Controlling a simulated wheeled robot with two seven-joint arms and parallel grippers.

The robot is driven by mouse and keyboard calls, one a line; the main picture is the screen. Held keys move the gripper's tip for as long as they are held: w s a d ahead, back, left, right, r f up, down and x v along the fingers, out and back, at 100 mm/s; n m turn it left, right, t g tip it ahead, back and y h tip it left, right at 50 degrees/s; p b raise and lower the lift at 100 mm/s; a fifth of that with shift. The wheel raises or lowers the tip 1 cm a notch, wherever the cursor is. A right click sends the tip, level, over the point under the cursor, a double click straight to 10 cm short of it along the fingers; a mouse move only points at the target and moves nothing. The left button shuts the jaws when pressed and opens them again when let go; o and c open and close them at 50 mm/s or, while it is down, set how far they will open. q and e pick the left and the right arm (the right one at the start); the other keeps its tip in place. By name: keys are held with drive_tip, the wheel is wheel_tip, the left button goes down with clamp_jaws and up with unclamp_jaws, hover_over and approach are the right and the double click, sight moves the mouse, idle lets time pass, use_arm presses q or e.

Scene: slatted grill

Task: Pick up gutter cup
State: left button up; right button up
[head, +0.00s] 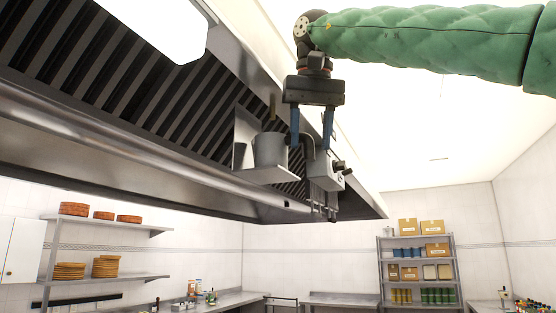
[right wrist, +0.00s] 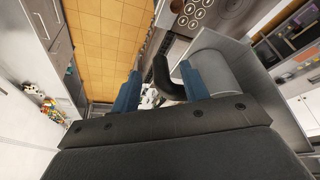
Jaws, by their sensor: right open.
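The gutter cup (head: 269,150) is a grey metal cylinder on a small bracket at the hood's side in the head view. It also shows in the right wrist view (right wrist: 214,64), right of the fingers. Its dark curved handle (right wrist: 167,80) lies between the two blue fingers there. My right gripper (head: 311,146) points down beside the cup, its fingers apart on either side of the handle; it also shows in the right wrist view (right wrist: 159,72). It is open. I cannot tell whether a finger touches the cup. My left gripper is not in view.
The slatted hood (head: 110,165) fills the upper left. The bracket (head: 265,173) carries the cup. A metal box with knobs (head: 325,170) sits just right of it, close below the gripper. Wall shelves (head: 105,226) and a rack (head: 418,262) stand far behind.

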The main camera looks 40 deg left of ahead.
sight(311, 143)
drive_tip(key=shift+p+x, duration=0.55)
drive_tip(key=shift+x, duration=0.5)
drive_tip(key=shift+f, duration=0.55)
drive_tip(key=shift+w+a+f, duration=0.1)
drive_tip(key=shift+w+a, duration=0.05)
drive_tip(key=shift+a, duration=0.05)
drive_tip(key=c, duration=0.8)
drive_tip(key=shift+d, duration=0.15)
clamp_jaws()
